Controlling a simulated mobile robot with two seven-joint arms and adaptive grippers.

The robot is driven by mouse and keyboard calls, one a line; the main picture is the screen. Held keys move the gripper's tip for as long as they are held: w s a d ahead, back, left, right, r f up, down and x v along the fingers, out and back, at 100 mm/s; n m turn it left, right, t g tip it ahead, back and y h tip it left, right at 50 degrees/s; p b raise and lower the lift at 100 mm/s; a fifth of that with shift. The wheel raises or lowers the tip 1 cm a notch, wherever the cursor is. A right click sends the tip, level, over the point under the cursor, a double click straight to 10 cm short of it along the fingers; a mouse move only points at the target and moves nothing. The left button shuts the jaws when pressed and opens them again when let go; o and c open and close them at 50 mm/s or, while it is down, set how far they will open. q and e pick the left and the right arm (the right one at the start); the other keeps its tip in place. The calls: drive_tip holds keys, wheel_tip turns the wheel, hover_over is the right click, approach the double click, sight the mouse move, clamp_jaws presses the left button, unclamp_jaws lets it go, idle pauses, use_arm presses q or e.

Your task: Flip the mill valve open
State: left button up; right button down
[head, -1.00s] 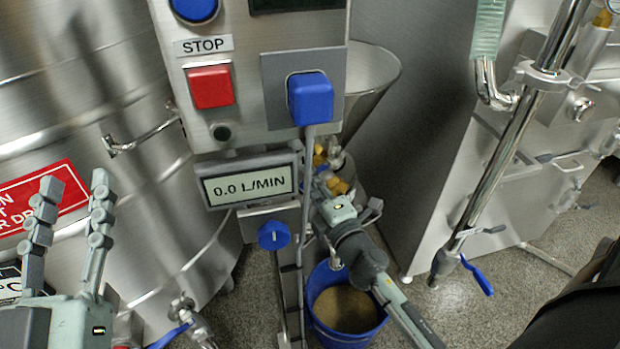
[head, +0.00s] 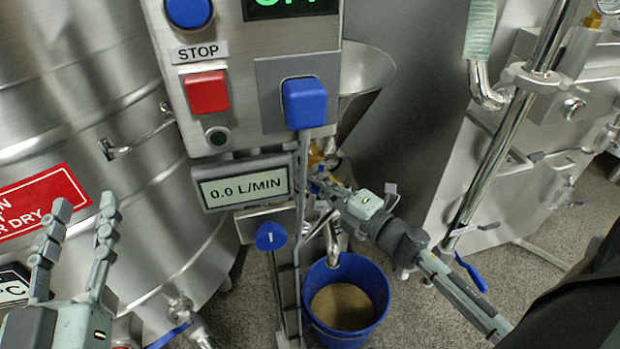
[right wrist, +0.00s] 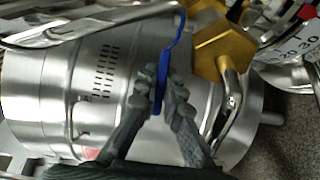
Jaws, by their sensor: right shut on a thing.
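The mill valve's blue lever (right wrist: 165,50) stands between the fingers of my right gripper (right wrist: 161,85) in the right wrist view. That gripper is shut on the lever. A brass-coloured hexagonal part (right wrist: 218,48) and a bent steel pipe are just right of it. In the head view my right gripper (head: 325,186) reaches in from the right, behind the control post and above the bucket; the lever is mostly hidden there. My left gripper (head: 85,207) is open and empty at the lower left, in front of a steel tank.
A blue bucket (head: 377,290) with brown contents stands on the floor below the mill outlet. The control panel (head: 236,120) and its flow display (head: 245,187), reading 0.0 L/MIN, stand left of my right gripper. A steel pipe (head: 490,170) rises at right.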

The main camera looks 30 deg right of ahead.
drive_tip(key=shift+s+d+y, duration=0.1)
drive_tip(key=shift+s+y, duration=0.05)
drive_tip(key=shift+y, duration=0.15)
drive_tip(key=c, duration=1.6)
unclamp_jaws()
drive_tip(key=shift+c, duration=0.2)
drive_tip(key=v, duration=0.7)
drive_tip(key=shift+s, duration=0.2)
drive_tip(key=shift+d, duration=0.1)
drive_tip(key=shift+c, duration=0.4)
